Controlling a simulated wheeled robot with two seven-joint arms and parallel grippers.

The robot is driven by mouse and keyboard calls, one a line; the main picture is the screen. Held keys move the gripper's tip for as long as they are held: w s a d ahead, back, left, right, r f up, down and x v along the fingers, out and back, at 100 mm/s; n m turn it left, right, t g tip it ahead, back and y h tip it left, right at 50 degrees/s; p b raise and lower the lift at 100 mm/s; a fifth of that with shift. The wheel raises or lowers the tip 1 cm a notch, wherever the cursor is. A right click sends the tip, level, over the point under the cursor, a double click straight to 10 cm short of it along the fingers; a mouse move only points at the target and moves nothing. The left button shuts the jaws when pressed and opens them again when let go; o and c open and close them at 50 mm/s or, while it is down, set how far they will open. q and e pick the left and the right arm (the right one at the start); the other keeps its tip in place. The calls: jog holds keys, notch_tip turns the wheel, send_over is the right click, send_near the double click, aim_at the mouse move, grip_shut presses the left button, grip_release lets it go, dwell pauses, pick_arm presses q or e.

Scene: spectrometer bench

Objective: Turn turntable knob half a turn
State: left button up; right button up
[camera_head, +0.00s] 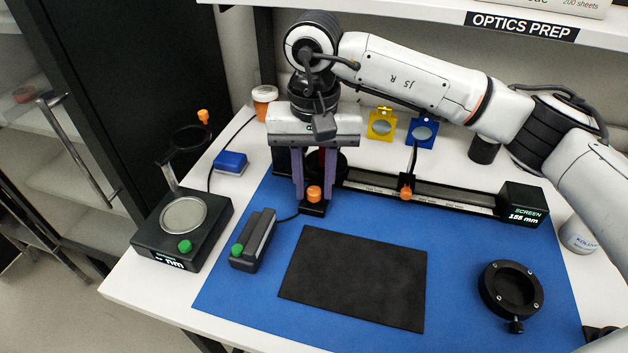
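My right gripper (314,180) points down over the left part of the black rail. An orange knob (314,194) on a black base (313,209) shows low between the fingertips. A round black part (341,164) is partly hidden behind the fingers. No label shows which knob is the turntable's. A black box with a round pale plate (184,215) and a green knob (185,246) stands at the left. My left gripper is not in view.
The rail (450,198) carries another orange knob (406,193) and ends at a screen box (523,205). Yellow (382,113) and blue (422,119) holders stand behind. A black mat (355,280), green-button box (254,240) and black ring (511,290) lie in front.

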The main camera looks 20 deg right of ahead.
grip_shut()
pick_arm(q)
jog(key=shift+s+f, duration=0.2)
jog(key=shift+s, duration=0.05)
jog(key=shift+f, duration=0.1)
